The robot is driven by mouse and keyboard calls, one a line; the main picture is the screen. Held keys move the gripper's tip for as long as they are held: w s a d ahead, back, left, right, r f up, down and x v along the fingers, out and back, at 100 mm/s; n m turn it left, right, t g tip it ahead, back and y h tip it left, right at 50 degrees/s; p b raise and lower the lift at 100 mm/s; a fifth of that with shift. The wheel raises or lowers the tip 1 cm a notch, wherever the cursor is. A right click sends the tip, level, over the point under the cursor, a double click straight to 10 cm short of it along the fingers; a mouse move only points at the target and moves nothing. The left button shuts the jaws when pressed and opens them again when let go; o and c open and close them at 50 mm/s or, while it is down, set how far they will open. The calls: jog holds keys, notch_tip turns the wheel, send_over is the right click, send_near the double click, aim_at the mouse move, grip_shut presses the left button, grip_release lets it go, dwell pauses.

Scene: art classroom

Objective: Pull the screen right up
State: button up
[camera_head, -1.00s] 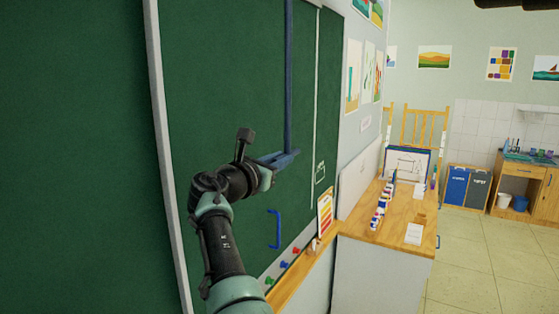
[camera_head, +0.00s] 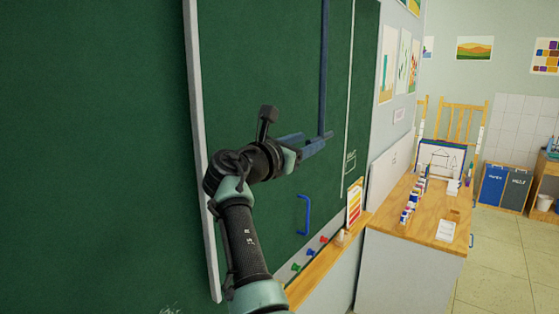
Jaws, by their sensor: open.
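The screen named in the task is not clearly identifiable; the large green board (camera_head: 90,150) fills the left and middle. A blue D-shaped handle (camera_head: 304,214) is fixed low on the green surface. A long dark-blue vertical bar (camera_head: 324,65) runs down from the top of the view. My gripper (camera_head: 308,142) is open in front of the board, above and apart from the blue handle. The bar's lower end meets the fingers in the picture; I cannot tell whether it is between them or touching.
A pale vertical frame edge (camera_head: 202,150) stands left of my arm. A wooden ledge (camera_head: 325,262) with coloured magnets (camera_head: 310,252) just above it runs below the board. A wooden-topped counter (camera_head: 425,236) with paint bottles stands to the right. Tiled floor (camera_head: 490,255) is clear beyond.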

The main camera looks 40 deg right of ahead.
jog(key=b+v, duration=0.4)
jog(key=v, duration=0.5)
jog(key=shift+a+b, duration=0.3)
jog(key=shift+a, duration=0.1)
jog(key=shift+s, duration=0.15)
